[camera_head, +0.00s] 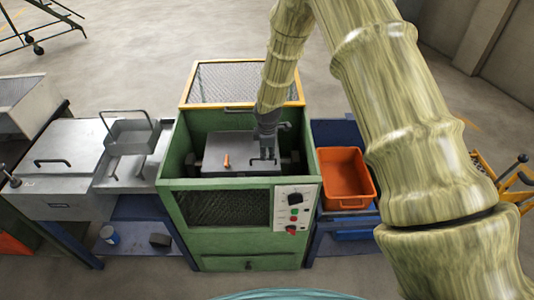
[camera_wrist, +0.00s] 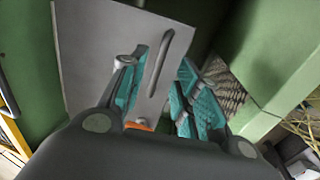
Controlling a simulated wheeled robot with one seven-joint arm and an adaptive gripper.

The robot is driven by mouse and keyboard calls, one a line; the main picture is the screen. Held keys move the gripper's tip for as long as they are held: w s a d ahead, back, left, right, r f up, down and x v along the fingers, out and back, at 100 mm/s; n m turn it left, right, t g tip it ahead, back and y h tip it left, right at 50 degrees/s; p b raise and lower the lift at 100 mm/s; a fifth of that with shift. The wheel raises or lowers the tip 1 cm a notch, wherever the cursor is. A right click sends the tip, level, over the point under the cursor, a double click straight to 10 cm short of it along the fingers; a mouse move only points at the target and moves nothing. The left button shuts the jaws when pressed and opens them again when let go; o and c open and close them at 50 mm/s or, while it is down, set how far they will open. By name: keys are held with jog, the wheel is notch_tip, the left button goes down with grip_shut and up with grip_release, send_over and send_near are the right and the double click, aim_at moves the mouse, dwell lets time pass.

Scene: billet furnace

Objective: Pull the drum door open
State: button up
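The drum door (camera_head: 225,144) is a flat grey plate on the drum inside the open green cabinet. It also shows in the wrist view (camera_wrist: 98,50), with a grey bar handle (camera_wrist: 165,60) standing on it. A small orange piece (camera_head: 226,160) sits on the door's front part in the head view. My gripper (camera_head: 267,152) points down over the right part of the door. In the wrist view my gripper (camera_wrist: 164,78) is open, its teal-padded fingers on either side of the handle, with gaps visible. Whether the fingertips touch the door cannot be told.
The green cabinet (camera_head: 238,245) walls surround the drum closely, and its yellow-framed mesh lid (camera_head: 228,84) stands raised behind. A control panel (camera_head: 294,208) is at front right. An orange bin (camera_head: 345,175) stands right; a grey bench with a wire-handled tray (camera_head: 130,138) stands left.

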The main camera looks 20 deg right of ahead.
jog(key=shift+w+d+f+p, duration=0.15)
jog(key=shift+f+p, duration=0.1)
jog(key=shift+f, duration=0.55)
jog(key=shift+w+a+f+p, duration=0.15)
jog(key=shift+f+p, duration=0.1)
jog(key=shift+f, duration=0.55)
jog(key=shift+w+d+f, duration=0.1)
grip_shut()
